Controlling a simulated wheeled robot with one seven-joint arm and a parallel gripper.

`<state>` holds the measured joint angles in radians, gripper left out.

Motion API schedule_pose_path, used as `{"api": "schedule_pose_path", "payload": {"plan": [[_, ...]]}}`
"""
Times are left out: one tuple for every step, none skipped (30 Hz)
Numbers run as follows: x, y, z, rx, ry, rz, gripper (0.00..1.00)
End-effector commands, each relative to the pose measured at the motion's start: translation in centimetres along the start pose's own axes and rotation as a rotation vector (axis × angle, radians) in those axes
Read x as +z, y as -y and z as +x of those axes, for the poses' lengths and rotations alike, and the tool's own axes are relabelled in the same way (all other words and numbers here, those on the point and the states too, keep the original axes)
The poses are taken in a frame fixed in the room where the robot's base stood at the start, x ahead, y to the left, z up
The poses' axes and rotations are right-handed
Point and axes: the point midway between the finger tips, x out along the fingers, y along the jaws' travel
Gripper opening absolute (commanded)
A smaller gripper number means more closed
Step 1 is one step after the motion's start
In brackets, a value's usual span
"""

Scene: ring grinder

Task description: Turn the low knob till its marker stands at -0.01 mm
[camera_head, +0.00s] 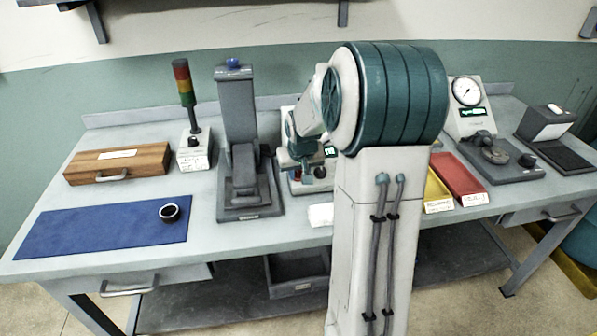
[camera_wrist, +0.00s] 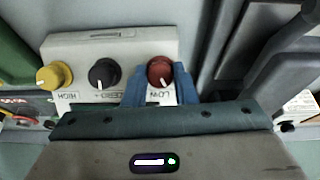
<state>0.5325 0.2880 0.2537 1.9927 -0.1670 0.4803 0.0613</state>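The control box (camera_wrist: 110,48) fills the upper left of the wrist view, its labels upside down. It carries a yellow HIGH knob (camera_wrist: 54,76), a black ZERO knob (camera_wrist: 103,74) and the red LOW knob (camera_wrist: 160,71). My gripper (camera_wrist: 160,82) has one blue finger on each side of the LOW knob, with no clear gap; it looks shut on it. The LOW knob's white marker points toward the bottom of the picture. In the head view my arm partly hides the box (camera_head: 298,187); its small green display (camera_head: 330,152) is too small to read.
The grey press-like stand (camera_head: 238,130) is left of the box. Yellow (camera_head: 436,190) and red (camera_head: 460,178) trays and a dial gauge stand (camera_head: 470,120) are to the right. A blue mat (camera_head: 100,228) with a dark ring (camera_head: 170,212) lies at the left.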

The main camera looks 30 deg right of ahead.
Motion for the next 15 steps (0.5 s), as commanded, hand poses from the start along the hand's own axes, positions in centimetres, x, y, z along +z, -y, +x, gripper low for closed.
{"api": "schedule_pose_path", "payload": {"plan": [[0.00,0.01,-0.02,0.000,0.000,0.000,0.02],[-0.01,0.01,-0.02,0.000,0.000,0.000,0.02],[0.00,0.01,-0.02,0.000,0.000,0.000,0.02],[0.00,0.00,-0.02,-0.001,0.000,0.002,0.02],[0.00,0.00,-0.01,-0.002,0.000,0.008,0.02],[0.01,-0.02,0.00,-0.006,0.000,0.022,0.02],[0.02,-0.01,0.01,-0.011,0.000,0.039,0.02],[0.02,-0.03,0.02,-0.016,0.000,0.058,0.02],[0.03,-0.04,0.03,-0.024,0.000,0.089,0.02],[0.03,-0.06,0.05,-0.031,0.000,0.113,0.02],[0.04,-0.09,0.06,-0.037,0.000,0.136,0.02],[0.04,-0.10,0.07,-0.045,0.000,0.166,0.02],[0.04,-0.09,0.07,-0.051,-0.001,0.186,0.02],[0.04,-0.09,0.07,-0.056,-0.001,0.204,0.02],[0.03,-0.08,0.05,-0.062,-0.001,0.224,0.02]]}}
